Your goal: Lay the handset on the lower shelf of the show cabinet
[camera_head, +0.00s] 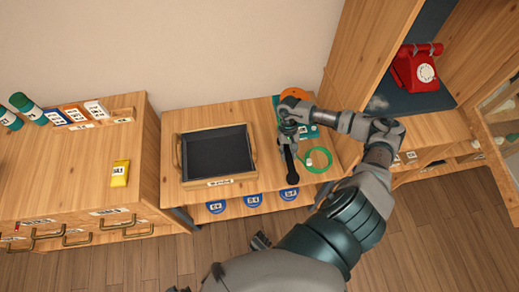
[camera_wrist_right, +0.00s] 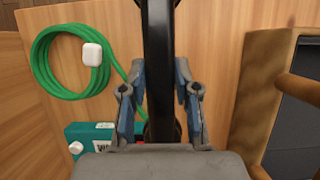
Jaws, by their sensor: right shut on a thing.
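The black handset (camera_head: 291,165) is held in my right gripper (camera_head: 289,132) over the right end of the middle bench. In the right wrist view the handset (camera_wrist_right: 160,70) runs upright between the two blue-padded fingers (camera_wrist_right: 160,100), which are shut on it. Its far end is hidden behind the gripper. The show cabinet (camera_head: 352,60) stands at the right, with a dark-lined bay. A red dial phone (camera_head: 418,68) with its own handset sits in that bay. The cabinet's lower part is partly hidden by my right arm.
A black-lined tray (camera_head: 217,181) sits left of the gripper. A coiled green cable (camera_head: 317,164) and a teal device (camera_wrist_right: 90,135) lie close by. The glass cabinet door (camera_head: 500,108) hangs open at the right. A yellow box (camera_head: 120,173) stands on the left cabinet.

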